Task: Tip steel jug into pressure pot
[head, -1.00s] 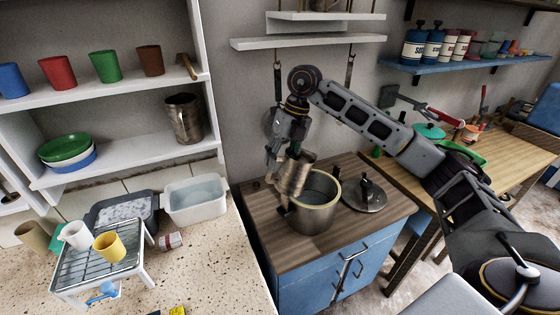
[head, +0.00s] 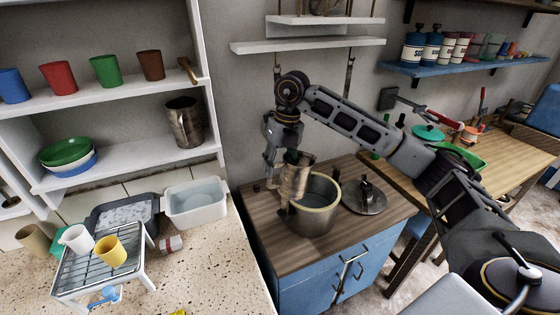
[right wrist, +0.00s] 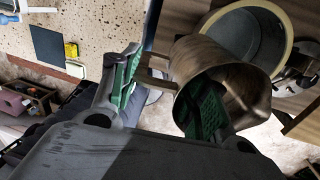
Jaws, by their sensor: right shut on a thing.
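The steel jug (head: 296,182) is in my right gripper (head: 286,160), just left of the pressure pot (head: 318,212) and overlapping its left rim in the head view. In the right wrist view, the jug (right wrist: 220,85) lies between the two green-padded fingers (right wrist: 165,95). One finger shows at its mouth, the other by its handle side. The jug looks slightly tilted; its contents cannot be made out. The open pot stands on a wooden-topped cabinet, and its rim also shows in the right wrist view (right wrist: 287,30). My left gripper is out of view.
The pot lid (head: 366,195) lies right of the pot on the cabinet top (head: 270,240). A similar steel jug (head: 184,122) stands on the left shelf. White shelves (head: 308,44) hang above and behind my right gripper. A speckled counter (head: 205,265) lies to the left.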

